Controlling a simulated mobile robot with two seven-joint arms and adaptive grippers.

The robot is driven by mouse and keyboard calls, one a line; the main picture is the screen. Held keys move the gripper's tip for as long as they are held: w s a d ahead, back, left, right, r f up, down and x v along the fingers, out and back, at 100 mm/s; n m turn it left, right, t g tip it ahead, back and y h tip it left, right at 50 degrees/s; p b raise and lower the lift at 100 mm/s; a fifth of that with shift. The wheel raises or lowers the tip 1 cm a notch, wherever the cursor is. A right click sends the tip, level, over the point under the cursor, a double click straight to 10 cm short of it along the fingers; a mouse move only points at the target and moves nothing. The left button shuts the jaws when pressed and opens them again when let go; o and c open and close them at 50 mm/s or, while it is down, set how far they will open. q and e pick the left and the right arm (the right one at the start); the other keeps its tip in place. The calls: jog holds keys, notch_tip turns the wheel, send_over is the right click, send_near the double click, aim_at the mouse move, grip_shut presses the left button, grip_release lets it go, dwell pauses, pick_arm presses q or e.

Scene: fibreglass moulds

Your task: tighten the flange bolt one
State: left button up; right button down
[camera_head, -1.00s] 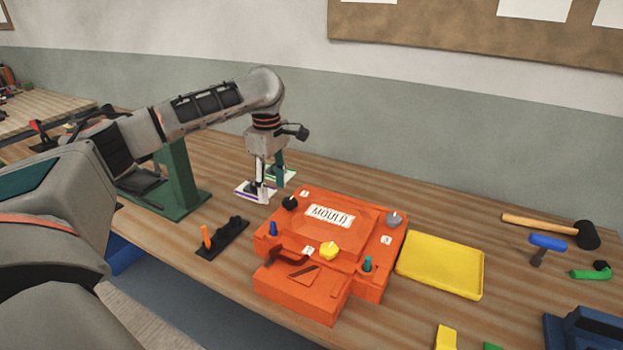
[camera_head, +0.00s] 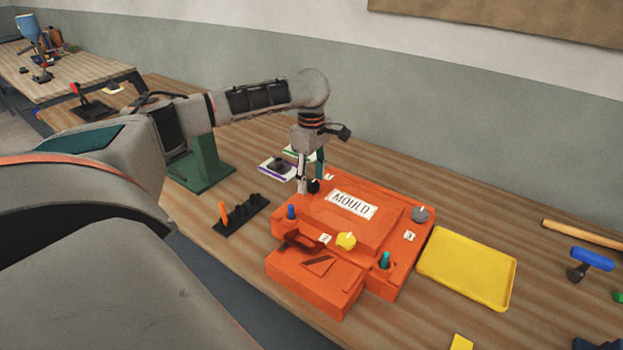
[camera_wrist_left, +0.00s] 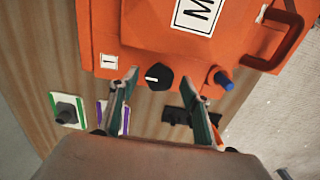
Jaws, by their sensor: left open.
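The orange mould (camera_head: 345,271) sits on the wooden bench. A black knob-like bolt (camera_head: 313,187) is at its back left corner; in the left wrist view this bolt (camera_wrist_left: 158,76) has a white mark on top and stands near the label numbered 1 (camera_wrist_left: 109,61). My left gripper (camera_head: 311,180) is over that corner. In the left wrist view its fingers (camera_wrist_left: 160,84) are open, one on each side of the black bolt, with gaps visible. My right gripper is out of view.
A blue pin (camera_wrist_left: 223,80) stands close to one finger. A black rack (camera_head: 241,214) with an orange tool lies left of the mould. A purple-edged tile (camera_head: 278,168) lies behind. A yellow tray (camera_head: 468,267) is on the right, with a blue-handled tool (camera_head: 591,260) beyond.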

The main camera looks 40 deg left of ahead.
pick_arm(q)
jog(key=shift+f, duration=0.15)
jog(key=c, duration=1.1)
